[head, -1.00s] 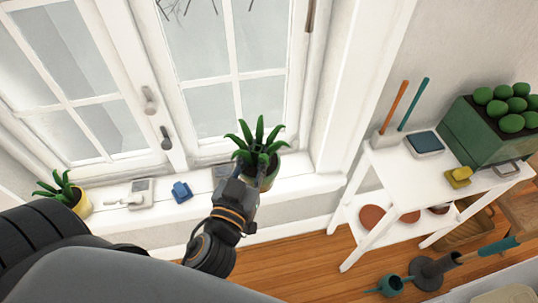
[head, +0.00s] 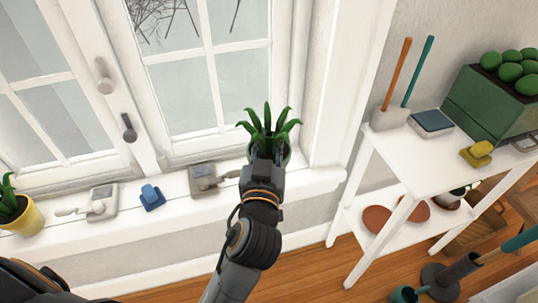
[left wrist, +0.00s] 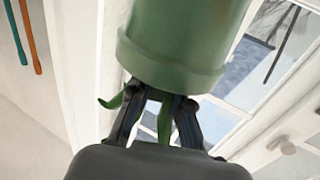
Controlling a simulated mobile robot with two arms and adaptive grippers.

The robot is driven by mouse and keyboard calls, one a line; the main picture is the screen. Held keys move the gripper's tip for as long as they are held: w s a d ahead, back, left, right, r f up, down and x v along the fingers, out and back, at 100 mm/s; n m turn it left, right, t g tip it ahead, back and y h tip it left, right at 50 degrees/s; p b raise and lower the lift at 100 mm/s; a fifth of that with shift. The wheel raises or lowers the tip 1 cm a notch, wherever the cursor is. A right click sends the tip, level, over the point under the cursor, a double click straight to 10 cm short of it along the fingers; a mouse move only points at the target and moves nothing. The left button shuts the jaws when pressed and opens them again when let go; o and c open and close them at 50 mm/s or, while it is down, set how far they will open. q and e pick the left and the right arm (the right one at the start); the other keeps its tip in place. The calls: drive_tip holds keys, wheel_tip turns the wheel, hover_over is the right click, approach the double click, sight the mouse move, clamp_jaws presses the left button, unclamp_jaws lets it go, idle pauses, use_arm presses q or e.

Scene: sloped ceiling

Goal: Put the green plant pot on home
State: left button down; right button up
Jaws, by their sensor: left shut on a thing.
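The green plant pot holds a spiky green plant (head: 268,122) and is in front of the window, at the right end of the sill, in the head view. My left gripper (head: 266,152) is shut on the pot and hides most of it. In the left wrist view the green pot (left wrist: 180,45) fills the top, with leaves below it between the fingers of my left gripper (left wrist: 160,108). I cannot tell whether the pot touches the sill. No spot marked as home can be made out. My right gripper is not in view.
A white shelf (head: 388,158) stands at the right with a green planter box (head: 490,105) and tools.

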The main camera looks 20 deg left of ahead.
use_arm(q)
drive_tip(key=w+a+f+b, duration=0.3)
drive_tip(key=w+f, duration=0.7)
drive_tip(key=f, duration=0.1)
drive_tip(key=shift+w+a+f, duration=0.15)
drive_tip(key=shift+w+f, duration=0.15)
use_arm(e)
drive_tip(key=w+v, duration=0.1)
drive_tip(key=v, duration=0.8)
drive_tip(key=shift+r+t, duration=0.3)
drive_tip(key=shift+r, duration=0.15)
use_arm(q)
drive_tip(key=shift+b, duration=0.3)
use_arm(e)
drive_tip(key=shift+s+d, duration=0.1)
use_arm(q)
drive_tip(key=shift+f, duration=0.15)
drive_tip(key=c, duration=1.3)
unclamp_jaws()
drive_tip(key=shift+s, duration=0.1)
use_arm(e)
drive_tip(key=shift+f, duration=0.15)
use_arm(q)
drive_tip(key=shift+o, duration=0.2)
